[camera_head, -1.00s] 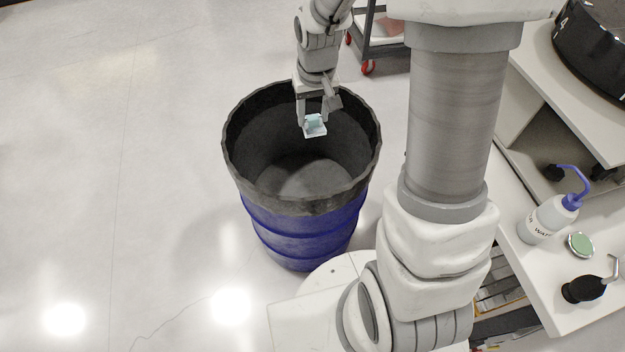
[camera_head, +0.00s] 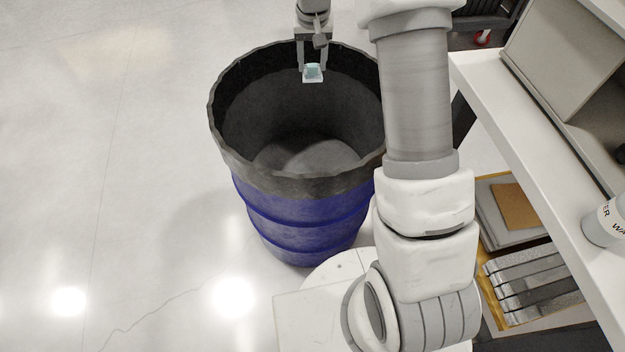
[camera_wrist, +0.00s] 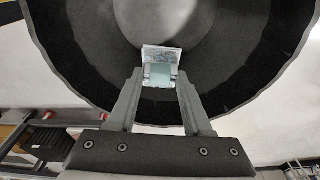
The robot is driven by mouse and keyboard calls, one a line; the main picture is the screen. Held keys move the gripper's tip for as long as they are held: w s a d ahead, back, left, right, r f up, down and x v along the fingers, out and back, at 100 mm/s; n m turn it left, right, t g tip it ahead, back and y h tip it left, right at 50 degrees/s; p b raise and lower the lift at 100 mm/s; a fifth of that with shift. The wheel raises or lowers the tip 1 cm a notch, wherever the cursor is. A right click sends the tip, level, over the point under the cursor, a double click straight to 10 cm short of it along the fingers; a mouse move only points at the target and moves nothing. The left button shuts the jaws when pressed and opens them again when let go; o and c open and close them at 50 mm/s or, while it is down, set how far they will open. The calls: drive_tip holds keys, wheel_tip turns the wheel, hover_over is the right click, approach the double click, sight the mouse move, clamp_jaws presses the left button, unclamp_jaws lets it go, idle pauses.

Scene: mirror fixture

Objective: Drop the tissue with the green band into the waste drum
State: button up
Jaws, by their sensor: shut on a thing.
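The waste drum (camera_head: 300,190) is blue with a black ribbed upper part and an open top. It stands on the floor left of my arm in the head view. My gripper (camera_head: 312,72) is over the drum's mouth, near its far rim, shut on a small pale tissue (camera_head: 313,77) with a green-teal band. In the wrist view the tissue (camera_wrist: 161,65) sits between the two fingertips, with the drum's dark inside (camera_wrist: 85,45) behind it. The drum's floor looks grey and empty where it shows.
A white bench (camera_head: 500,105) with a bottle (camera_head: 606,222) stands at the right. Under it are stacked panels and metal pieces (camera_head: 535,280). A cart with a red wheel (camera_head: 483,39) is at the back. The floor on the left is clear.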

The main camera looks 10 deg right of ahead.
drive_tip(key=shift+w+f+b, duration=0.3)
drive_tip(key=shift+w+f, duration=0.05)
drive_tip(key=shift+f, duration=0.2)
drive_tip(key=shift+w+f+b, duration=0.25)
drive_tip(key=shift+w+f, duration=0.05)
drive_tip(key=shift+f, duration=0.2)
wheel_tip(320, 180, down, 6)
drive_tip(key=b, duration=0.4)
drive_tip(key=shift+r, duration=0.15)
drive_tip(key=o, duration=1.3)
drive_tip(key=shift+c, duration=0.2)
drive_tip(key=shift+r, duration=0.1)
wheel_tip(320, 180, up, 17)
drive_tip(key=s+p, duration=0.2)
drive_tip(key=p, duration=0.1)
drive_tip(key=shift+s+a, duration=0.2)
drive_tip(key=shift+s, duration=0.1)
